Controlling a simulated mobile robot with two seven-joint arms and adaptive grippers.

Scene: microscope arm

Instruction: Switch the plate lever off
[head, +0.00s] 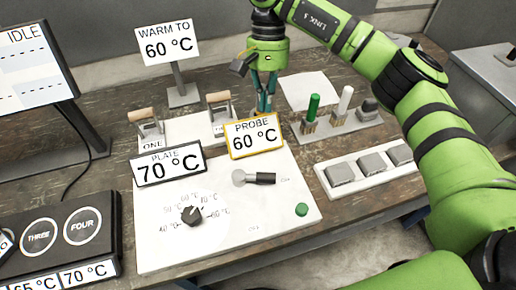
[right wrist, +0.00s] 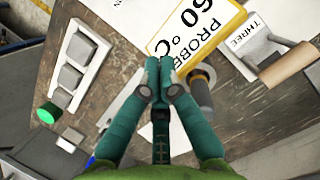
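The plate lever, with a black handle (head: 264,178) and a round metal pivot, sits on the white panel (head: 235,240). Its handle points right, toward a small label that is hard to read. Another small label sits lower on the panel. The plate display (head: 168,166) reads 70 °C. My right gripper (head: 264,108) points down behind the probe display (head: 255,138), well behind the lever and apart from it. In the right wrist view its fingertips (right wrist: 158,70) are together with nothing visible between them. My left gripper is out of view.
A black dial (head: 191,215) and a green button (head: 301,210) are on the panel. Wooden-handled pieces (head: 145,125) stand behind it. A rack with green and white sticks (head: 313,108) and a tray of grey blocks (head: 372,164) are at the right. A sign (head: 167,42) reads WARM TO 60 °C.

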